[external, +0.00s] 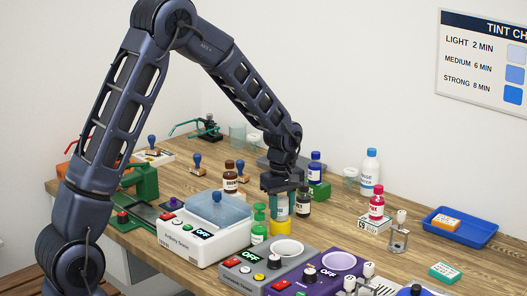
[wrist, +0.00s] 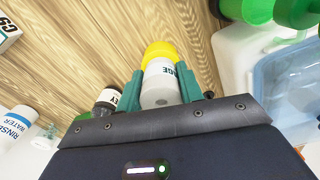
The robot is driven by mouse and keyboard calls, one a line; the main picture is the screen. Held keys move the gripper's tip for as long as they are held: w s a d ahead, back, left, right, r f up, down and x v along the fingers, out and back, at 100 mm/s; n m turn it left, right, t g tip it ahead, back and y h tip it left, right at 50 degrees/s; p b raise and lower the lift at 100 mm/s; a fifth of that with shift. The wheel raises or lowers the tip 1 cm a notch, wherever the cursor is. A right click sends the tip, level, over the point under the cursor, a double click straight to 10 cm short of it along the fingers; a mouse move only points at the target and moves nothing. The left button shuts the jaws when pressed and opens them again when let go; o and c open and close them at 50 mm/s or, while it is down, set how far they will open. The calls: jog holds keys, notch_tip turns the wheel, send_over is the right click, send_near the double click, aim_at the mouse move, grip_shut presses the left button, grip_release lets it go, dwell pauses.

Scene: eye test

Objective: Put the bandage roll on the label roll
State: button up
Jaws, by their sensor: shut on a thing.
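My gripper (external: 279,201) is shut on a white cylindrical thing with a yellow part (wrist: 159,78). Its dark lettering is partly cut off and ends in "GE". In the wrist view it sits between the two teal fingers (wrist: 161,88); in the external view the held thing (external: 281,211) shows below the gripper, near the tabletop. I cannot tell whether it touches the table. Neither a bandage roll nor a label roll can be made out for certain in either view.
A dark bottle (external: 303,203) stands close on the right. Grey (external: 258,272) and purple (external: 318,279) devices are in front. A blue tray (external: 470,232) lies right.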

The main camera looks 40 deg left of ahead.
aim_at(281, 199)
jog(key=shift+f, duration=0.15)
jog(key=o, duration=1)
notch_tip(281, 199, up, 12)
jog(key=shift+s+r, duration=0.1)
jog(key=shift+r, duration=0.1)
jog(key=s+a+r+m+t, duration=0.1)
jog(key=s+r+m, duration=0.3)
jog(key=s+r, duration=0.45)
jog(key=s+a+r+m+t, duration=0.1)
jog(key=s+a+r+m, duration=0.3)
jog(key=s, duration=0.7)
jog(key=s+m+t, duration=0.1)
jog(key=s+m, duration=0.1)
jog(key=s, duration=0.4)
jog(key=s+d+r+m, duration=0.1)
jog(key=s+m, duration=0.1)
jog(key=s, duration=0.5)
jog(key=s+m+t, duration=0.1)
jog(key=s+m, duration=0.2)
jog(key=s, duration=0.4)
jog(key=shift+s+d+r+t, duration=0.1)
jog(key=shift+d+r+t, duration=0.1)
jog(key=shift+r+t, duration=0.1)
